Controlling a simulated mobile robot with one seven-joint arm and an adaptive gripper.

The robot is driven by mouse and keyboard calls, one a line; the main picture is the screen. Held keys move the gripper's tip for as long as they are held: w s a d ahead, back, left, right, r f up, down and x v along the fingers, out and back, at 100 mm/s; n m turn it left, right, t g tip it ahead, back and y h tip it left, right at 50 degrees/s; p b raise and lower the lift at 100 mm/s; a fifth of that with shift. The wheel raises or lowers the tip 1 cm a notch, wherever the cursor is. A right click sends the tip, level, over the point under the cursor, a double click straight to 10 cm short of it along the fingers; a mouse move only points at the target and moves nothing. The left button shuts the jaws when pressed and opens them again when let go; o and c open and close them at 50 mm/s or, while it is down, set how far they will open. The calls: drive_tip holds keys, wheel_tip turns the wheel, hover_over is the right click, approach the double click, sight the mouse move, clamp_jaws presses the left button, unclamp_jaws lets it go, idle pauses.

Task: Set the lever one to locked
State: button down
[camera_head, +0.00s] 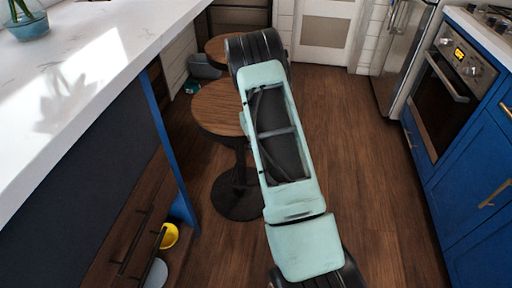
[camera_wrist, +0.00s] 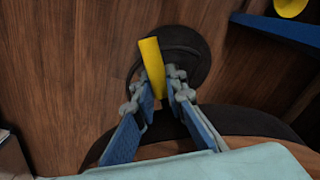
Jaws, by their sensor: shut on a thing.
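In the wrist view my gripper (camera_wrist: 162,78) is shut on a yellow bar (camera_wrist: 150,57). The bar sticks out past the fingertips, a little tilted. Behind it is a dark round disc (camera_wrist: 192,55) against brown wood; I cannot tell whether the bar touches it. No label or locked mark shows, and I cannot tell whether the bar is lever one. In the head view my arm hides my gripper, and no lever shows there.
Two round wooden stools, the nearer one (camera_head: 215,108) beside my arm, stand along the white counter (camera_head: 75,65). A yellow bowl (camera_head: 169,236) is low at the left. Blue cabinets (camera_head: 468,165) and an oven (camera_head: 440,105) line the right. The floor (camera_head: 375,190) between is clear.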

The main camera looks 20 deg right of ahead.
drive_tip(key=shift+r, duration=0.1)
drive_tip(key=c, duration=1.9)
unclamp_jaws()
drive_tip(key=shift+c, duration=0.2)
wheel_tip(320, 180, up, 12)
drive_tip(key=shift+s+a, duration=0.15)
drive_tip(key=shift+a, duration=0.05)
